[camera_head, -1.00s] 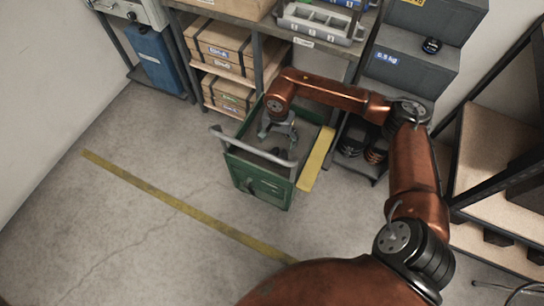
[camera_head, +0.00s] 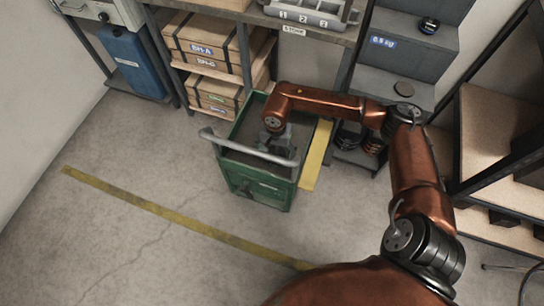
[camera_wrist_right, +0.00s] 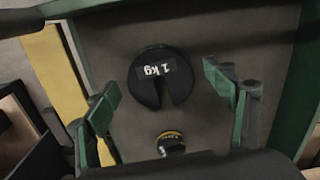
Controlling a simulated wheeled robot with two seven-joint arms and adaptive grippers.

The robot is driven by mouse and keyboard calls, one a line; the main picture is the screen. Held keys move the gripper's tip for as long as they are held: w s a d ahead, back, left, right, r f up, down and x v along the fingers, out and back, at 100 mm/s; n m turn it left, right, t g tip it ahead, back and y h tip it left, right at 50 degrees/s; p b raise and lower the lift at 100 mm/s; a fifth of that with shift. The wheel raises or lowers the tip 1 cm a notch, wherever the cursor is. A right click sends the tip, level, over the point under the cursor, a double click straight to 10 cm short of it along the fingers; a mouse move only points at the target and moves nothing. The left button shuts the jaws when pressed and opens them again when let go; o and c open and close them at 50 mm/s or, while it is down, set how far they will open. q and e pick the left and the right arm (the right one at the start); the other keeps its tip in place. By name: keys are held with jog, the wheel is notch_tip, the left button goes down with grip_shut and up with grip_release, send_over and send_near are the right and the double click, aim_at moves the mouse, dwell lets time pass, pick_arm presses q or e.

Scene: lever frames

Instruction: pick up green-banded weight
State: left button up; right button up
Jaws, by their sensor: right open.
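No green band shows clearly on any weight. In the right wrist view a black slotted weight (camera_wrist_right: 150,82) marked "1 kg" lies on the grey floor of the green cart (camera_head: 262,188). A small dark weight with a yellowish band (camera_wrist_right: 171,142) lies nearer the gripper's base. My right gripper (camera_wrist_right: 165,100) is open, its green-padded fingers on either side of the 1 kg weight in the picture, apart from it. The gripper (camera_head: 273,142) is over the cart in the head view, mostly hidden by my arm. My left gripper is out of view.
A yellow strip (camera_head: 316,155) runs along the cart's right side, and a grey handle bar (camera_head: 250,148) crosses its near side. A grey stepped stand (camera_head: 405,55) with weights is at the back right. Wooden boxes (camera_head: 205,45) fill the shelf behind. The floor at left is clear.

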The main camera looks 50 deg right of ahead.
jog(key=shift+c, duration=0.2)
grip_shut()
dwell(0.9)
